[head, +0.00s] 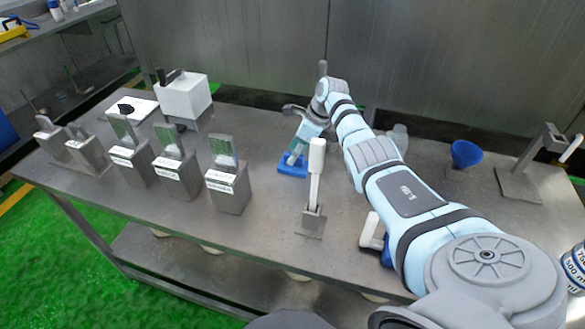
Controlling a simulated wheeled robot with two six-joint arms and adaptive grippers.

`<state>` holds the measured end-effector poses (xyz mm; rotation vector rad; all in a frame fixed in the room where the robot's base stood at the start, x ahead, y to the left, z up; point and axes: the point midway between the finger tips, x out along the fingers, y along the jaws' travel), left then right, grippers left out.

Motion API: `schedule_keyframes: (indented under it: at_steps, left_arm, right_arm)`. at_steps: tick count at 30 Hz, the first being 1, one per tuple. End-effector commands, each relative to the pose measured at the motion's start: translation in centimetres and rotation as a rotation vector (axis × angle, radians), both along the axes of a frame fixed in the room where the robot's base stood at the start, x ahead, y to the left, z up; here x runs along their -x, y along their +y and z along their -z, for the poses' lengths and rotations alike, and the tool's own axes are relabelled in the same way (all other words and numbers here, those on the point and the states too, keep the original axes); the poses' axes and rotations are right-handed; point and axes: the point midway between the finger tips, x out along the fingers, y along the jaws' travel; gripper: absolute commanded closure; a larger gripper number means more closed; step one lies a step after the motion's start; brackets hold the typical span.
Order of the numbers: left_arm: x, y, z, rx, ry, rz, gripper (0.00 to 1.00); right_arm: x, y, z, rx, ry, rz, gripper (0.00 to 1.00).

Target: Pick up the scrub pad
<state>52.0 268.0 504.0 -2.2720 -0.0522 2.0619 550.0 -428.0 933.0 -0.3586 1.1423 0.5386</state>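A scrub pad with a blue base (289,171) lies flat on the steel table, a little right of the middle of its length. My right arm reaches in from the right, and its gripper (298,153) points down over this pad, at its upper part. The fingertips are small and partly hidden by the wrist, so I cannot tell whether they touch or grip it. A second blue item with a white handle (372,232) lies nearer me, partly hidden behind my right arm. My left gripper is not in view.
A white-handled scraper (315,185) stands upright just right of the pad, close to my arm. Several metal holders (229,188) stand to the left. A white box (186,97) is behind them. A blue funnel (465,154) and a metal stand (520,185) are at the right.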

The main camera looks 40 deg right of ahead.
Motion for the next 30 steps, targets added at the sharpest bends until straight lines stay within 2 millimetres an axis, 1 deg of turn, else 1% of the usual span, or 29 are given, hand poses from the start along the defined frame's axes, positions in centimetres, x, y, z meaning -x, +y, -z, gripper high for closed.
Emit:
schedule_keyframes:
  at_steps: [1, 3, 9, 11, 12, 17, 26, 30]
  left_arm:
    - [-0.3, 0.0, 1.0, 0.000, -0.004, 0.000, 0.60]
    - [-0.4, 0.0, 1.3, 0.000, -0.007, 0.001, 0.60]
    - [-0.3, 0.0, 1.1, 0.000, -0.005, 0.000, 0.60]
    - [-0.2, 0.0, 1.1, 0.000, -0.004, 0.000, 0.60]
    - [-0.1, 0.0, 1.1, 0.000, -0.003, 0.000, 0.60]
    - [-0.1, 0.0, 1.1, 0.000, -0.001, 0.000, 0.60]
    - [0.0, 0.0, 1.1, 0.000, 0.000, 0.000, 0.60]
    - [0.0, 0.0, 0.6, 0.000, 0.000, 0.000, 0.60]
  right_arm:
    - [-0.3, 0.3, 1.4, -0.002, 0.000, -0.001, 0.60]
    - [-0.5, 0.5, 2.0, -0.001, 0.001, 0.000, 0.60]
    - [-0.6, 0.5, 1.9, 0.001, 0.001, -0.001, 0.60]
    - [-0.6, 0.5, 1.9, 0.001, 0.000, -0.002, 0.68]
    - [-0.6, 0.5, 1.9, 0.001, 0.000, -0.002, 0.74]
    - [-0.6, 0.5, 1.8, 0.001, 0.000, -0.002, 1.00]
    - [-0.6, 0.5, 1.8, 0.001, 0.000, -0.002, 1.00]
    - [-0.7, 0.5, 0.8, 0.000, -0.001, -0.003, 1.00]
